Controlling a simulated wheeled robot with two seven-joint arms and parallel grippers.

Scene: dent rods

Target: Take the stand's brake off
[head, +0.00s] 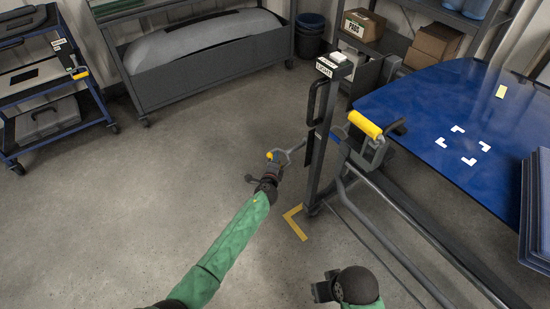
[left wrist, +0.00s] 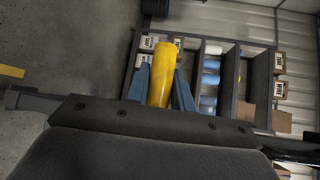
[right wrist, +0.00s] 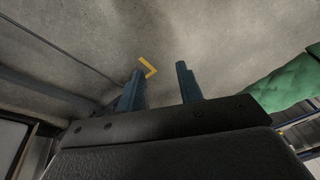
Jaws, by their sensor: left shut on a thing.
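A yellow grip (head: 270,156) stands at the end of a thin grey lever (head: 292,151) reaching left from the dark upright post (head: 322,150) of the stand; I take it as the brake handle. My left gripper (head: 273,163) is shut on this grip. In the left wrist view the yellow cylinder (left wrist: 162,75) sits between the blue fingers. The grip's lower end is hidden by the gripper body. My right gripper (head: 322,290) is low in the head view, apart from the stand. In the right wrist view its fingers (right wrist: 160,69) are apart with nothing between them.
A blue panel (head: 450,120) rests on the stand's grey rails (head: 420,230). A thicker yellow roller (head: 365,125) sits beside the post. A yellow floor mark (head: 294,221) lies at the post's foot. A blue cart (head: 95,95) and grey rack (head: 205,70) stand behind. The floor at left is clear.

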